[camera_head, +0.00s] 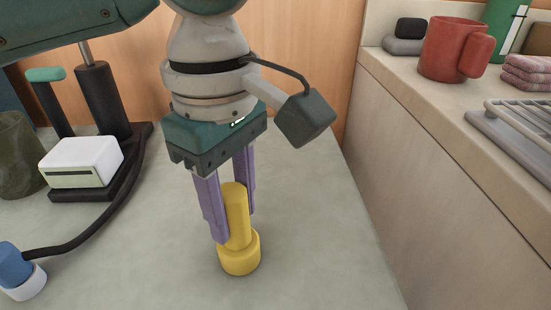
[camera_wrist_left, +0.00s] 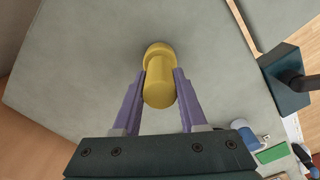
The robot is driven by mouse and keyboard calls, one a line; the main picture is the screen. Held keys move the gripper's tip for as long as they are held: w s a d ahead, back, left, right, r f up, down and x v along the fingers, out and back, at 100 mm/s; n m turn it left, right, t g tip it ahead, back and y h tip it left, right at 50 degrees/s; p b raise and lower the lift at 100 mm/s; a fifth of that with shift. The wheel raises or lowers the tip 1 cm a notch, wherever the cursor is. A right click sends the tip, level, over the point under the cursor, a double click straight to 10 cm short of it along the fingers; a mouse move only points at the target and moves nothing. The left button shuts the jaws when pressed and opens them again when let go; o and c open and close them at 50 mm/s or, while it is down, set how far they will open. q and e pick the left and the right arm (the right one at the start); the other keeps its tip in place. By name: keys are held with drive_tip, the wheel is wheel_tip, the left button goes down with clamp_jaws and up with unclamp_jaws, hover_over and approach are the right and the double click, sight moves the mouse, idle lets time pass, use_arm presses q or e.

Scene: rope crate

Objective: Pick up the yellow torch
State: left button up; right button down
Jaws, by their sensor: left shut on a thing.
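The yellow torch (camera_head: 238,240) stands upright on the grey-green surface, its wider end down, in the head view. My left gripper (camera_head: 234,228) comes from above with its purple fingers on both sides of the torch's narrow body and is shut on it. In the left wrist view the torch (camera_wrist_left: 158,88) sits between the two purple fingertips (camera_wrist_left: 160,76). I cannot tell whether the torch's lower end is still touching the surface. My right gripper is in neither view.
A soldering station with a white box (camera_head: 82,161) stands at the left, its dark cable running to a blue and white piece (camera_head: 20,272). A dark glass (camera_head: 18,155) is at the far left. A raised counter at the right holds a red mug (camera_head: 452,50) and a metal rack (camera_head: 515,130).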

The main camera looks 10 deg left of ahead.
use_arm(q)
clamp_jaws()
idle(0.3)
wheel_tip(320, 180, up, 20)
drive_tip(key=p, duration=0.7)
drive_tip(key=shift+p, duration=0.35)
